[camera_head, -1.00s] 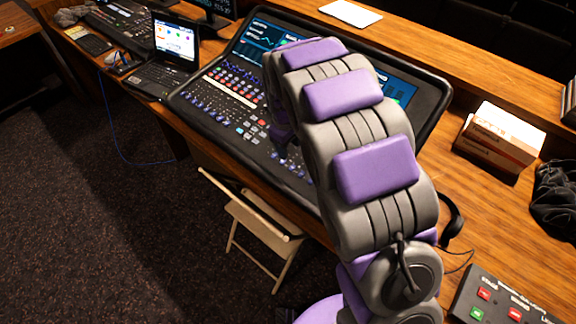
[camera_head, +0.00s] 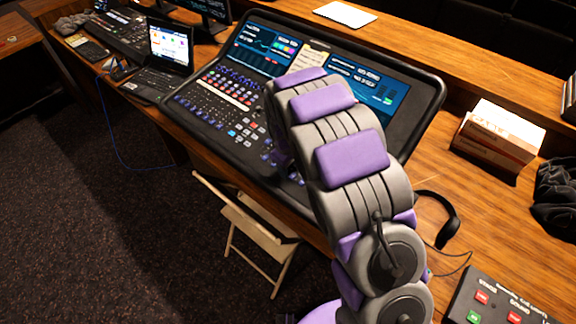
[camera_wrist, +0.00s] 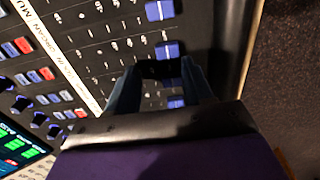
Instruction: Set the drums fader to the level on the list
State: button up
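The mixing desk (camera_head: 425,105) stands on the wooden counter, with its faders along the front edge. In the wrist view, several blue fader caps (camera_wrist: 168,50) stand in a row near the desk's dark edge. My gripper (camera_wrist: 160,72) is over these faders, its two dark fingers apart. One blue cap (camera_wrist: 176,102) shows between the fingers; I cannot tell contact. A label strip (camera_wrist: 62,62) reads partly "ORGAN"; I cannot make out a drums label. A cream paper (camera_head: 312,58), possibly the list, lies between the desk's screens; its writing is too small. My arm hides the gripper in the head view.
A laptop (camera_head: 170,45) is left of the desk. White boxes (camera_head: 497,135), headphones (camera_head: 440,215) and a button box (camera_head: 505,300) are on the right. A folding chair (camera_head: 255,225) stands in front. A white sheet (camera_head: 345,14) lies on the back ledge.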

jog(key=shift+a, duration=0.15)
jog(key=shift+c, duration=0.8)
jog(key=a, duration=0.2)
jog(key=shift+a+f, duration=0.2)
jog(key=shift+a, duration=0.1)
jog(key=c, duration=0.4)
jog(key=shift+c, duration=0.9)
jog(key=shift+w+d, duration=0.1)
jog(key=shift+d, duration=0.05)
jog(key=shift+c, duration=0.8)
jog(key=shift+d, duration=0.4)
grip_shut()
